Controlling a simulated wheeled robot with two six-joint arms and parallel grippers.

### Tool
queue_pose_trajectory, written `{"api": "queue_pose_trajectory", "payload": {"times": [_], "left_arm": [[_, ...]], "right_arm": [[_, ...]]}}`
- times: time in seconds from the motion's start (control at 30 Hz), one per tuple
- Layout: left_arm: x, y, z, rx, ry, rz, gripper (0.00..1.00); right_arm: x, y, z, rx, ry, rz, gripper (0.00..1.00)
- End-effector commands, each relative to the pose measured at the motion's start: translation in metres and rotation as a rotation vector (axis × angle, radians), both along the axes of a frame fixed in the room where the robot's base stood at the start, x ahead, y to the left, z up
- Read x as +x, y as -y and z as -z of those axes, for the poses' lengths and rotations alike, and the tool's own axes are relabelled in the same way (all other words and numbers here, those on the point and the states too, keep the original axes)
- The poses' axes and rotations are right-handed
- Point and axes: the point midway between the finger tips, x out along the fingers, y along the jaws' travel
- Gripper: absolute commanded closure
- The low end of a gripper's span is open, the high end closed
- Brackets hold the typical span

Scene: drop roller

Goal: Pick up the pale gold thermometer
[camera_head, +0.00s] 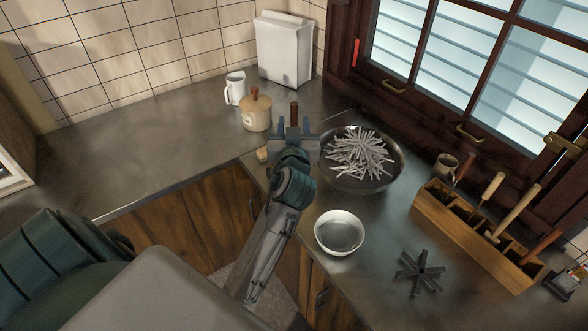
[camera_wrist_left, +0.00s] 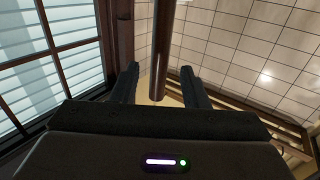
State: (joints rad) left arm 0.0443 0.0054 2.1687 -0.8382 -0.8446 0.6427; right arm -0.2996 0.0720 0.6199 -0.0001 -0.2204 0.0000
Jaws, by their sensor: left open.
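I cannot make out a pale gold thermometer with certainty. A small pale tan piece (camera_head: 262,154) shows at the counter edge just left of my left gripper; the gripper and wrist may hide more of it. My left gripper (camera_head: 293,126) is open above the counter, left of the dark pan. A brown rod (camera_head: 294,112) shows at its fingers. In the left wrist view the rod (camera_wrist_left: 162,50) stands between the two spread fingers (camera_wrist_left: 160,88), with a visible gap on both sides. My right gripper is out of view.
A dark pan (camera_head: 377,184) with a heap of grey sticks is right of the gripper. A white bowl (camera_head: 339,246), grey star-shaped trivet (camera_head: 419,271) and wooden tool rack (camera_head: 466,240) stand nearer. A lidded jar (camera_head: 257,116) and white mug (camera_head: 235,89) are behind. The left counter is clear.

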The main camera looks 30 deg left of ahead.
Motion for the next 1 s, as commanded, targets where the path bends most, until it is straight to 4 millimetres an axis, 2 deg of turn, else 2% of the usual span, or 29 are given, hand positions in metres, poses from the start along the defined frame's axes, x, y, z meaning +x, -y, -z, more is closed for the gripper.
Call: {"api": "queue_pose_trajectory", "payload": {"times": [0.1,0.2,0.47,0.67,0.7,1.0], "left_arm": [[0.016,-0.009,-0.002,0.004,0.0,0.0,0.59],[0.023,-0.014,-0.001,0.003,-0.001,0.0,0.59],[0.025,-0.016,-0.001,0.0,0.0,0.0,0.59],[0.025,-0.016,-0.001,0.0,0.0,0.0,0.96],[0.025,-0.016,-0.001,0.0,0.0,0.0,1.0],[0.025,-0.016,-0.001,0.0,0.0,0.0,1.0]], "right_arm": [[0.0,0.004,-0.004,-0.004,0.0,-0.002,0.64],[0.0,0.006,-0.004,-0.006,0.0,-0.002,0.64],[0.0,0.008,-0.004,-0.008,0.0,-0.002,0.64],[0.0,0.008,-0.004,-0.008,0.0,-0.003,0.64],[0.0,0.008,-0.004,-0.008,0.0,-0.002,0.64],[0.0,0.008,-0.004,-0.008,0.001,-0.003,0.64]]}}
